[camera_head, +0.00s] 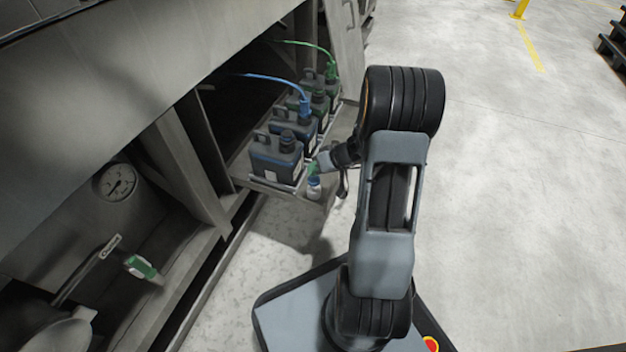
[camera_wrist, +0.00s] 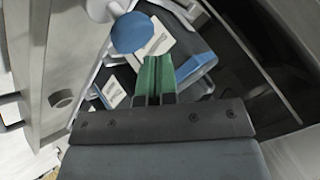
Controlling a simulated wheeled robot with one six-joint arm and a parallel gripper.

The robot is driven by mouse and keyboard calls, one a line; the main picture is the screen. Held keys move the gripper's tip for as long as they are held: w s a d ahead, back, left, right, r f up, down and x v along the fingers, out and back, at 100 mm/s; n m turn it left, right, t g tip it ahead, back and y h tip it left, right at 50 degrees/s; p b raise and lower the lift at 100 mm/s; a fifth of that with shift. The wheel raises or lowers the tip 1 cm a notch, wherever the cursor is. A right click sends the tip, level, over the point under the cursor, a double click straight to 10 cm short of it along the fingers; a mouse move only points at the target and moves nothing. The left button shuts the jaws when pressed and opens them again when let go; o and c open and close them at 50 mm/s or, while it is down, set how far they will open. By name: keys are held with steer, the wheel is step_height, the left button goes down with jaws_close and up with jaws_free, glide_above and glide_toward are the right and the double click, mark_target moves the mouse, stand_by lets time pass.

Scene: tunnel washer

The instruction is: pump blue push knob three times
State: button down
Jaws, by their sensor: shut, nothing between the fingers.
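The blue push knob (camera_wrist: 132,33) is a round blue cap on a white stem (camera_wrist: 98,10) at the top of the wrist view. In the head view the knob (camera_head: 314,181) is small, on a white fitting at the front edge of the canister shelf. My gripper (camera_wrist: 155,62) has green fingers, shut together with nothing between them. Its tips lie just below and right of the knob in the wrist view. In the head view my gripper (camera_head: 312,168) is just above the knob. I cannot tell whether they touch.
Dark canisters (camera_head: 275,160) with blue and green hoses stand on the shelf (camera_head: 262,186) behind the knob. The concrete floor (camera_head: 520,210) on the right is clear.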

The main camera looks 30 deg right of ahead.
mark_target(315, 178)
steer(key=shift+f, duration=0.15)
steer(key=shift+f, duration=0.25)
steer(key=shift+f, duration=1.3)
stand_by(1.3)
steer(key=shift+r, duration=0.15)
steer(key=shift+r+p, duration=0.45)
steer(key=shift+r, duration=1.1)
steer(key=shift+b, duration=0.55)
